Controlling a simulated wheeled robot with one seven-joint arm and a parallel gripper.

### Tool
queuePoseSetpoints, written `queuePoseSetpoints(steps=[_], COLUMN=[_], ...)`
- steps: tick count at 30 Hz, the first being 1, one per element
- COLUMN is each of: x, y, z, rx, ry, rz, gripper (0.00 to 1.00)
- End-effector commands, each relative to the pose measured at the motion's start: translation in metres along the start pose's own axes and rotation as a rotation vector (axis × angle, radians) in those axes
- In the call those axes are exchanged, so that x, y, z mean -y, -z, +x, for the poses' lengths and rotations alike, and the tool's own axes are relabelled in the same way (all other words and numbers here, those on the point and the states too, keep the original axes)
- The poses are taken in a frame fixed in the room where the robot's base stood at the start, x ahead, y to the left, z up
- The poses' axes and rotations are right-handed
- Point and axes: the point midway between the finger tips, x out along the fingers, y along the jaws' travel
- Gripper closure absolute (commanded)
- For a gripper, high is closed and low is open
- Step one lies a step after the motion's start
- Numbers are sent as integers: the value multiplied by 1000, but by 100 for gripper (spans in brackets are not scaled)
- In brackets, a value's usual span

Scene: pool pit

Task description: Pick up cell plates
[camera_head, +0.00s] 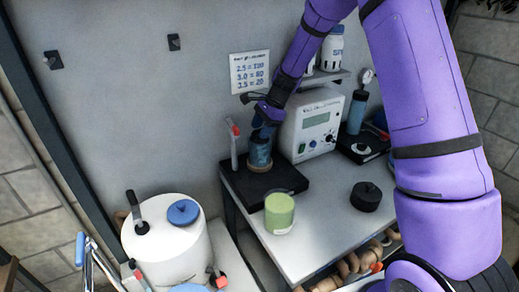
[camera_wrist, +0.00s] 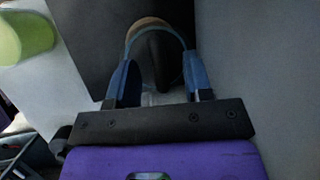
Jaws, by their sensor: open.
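A blue, see-through cylinder (camera_head: 260,152) stands upright on a tan ring on a black pad (camera_head: 287,180). I cannot clearly make out separate cell plates; something dark shows inside the cylinder's rim in the wrist view. My gripper (camera_head: 262,118) points down at the cylinder's top. In the wrist view its two blue fingers (camera_wrist: 158,75) stand apart, one on each side of the round clear rim (camera_wrist: 160,27). The fingers are open, and I cannot tell whether they touch the rim. My gripper partly hides the cylinder's top in the head view.
A green cup (camera_head: 279,214) stands in front of the pad, also at upper left in the wrist view (camera_wrist: 22,35). A red-tipped tube (camera_head: 234,150) stands left of the cylinder. A white meter box (camera_head: 312,126) is close on the right. A black lid (camera_head: 366,196) lies farther right.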

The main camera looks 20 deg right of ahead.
Motion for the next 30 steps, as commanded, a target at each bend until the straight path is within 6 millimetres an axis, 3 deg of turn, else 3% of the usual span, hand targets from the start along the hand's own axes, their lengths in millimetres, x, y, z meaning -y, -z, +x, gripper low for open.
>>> queuePoseSetpoints(steps=[8,14,15,30], x=[0,0,0,3], y=[0,0,0,-4], z=[6,6,6,-5], rx=[0,0,0,-1], ry=[1,1,1,4], rz=[1,1,1,-1], gripper=[53,97,100,100])
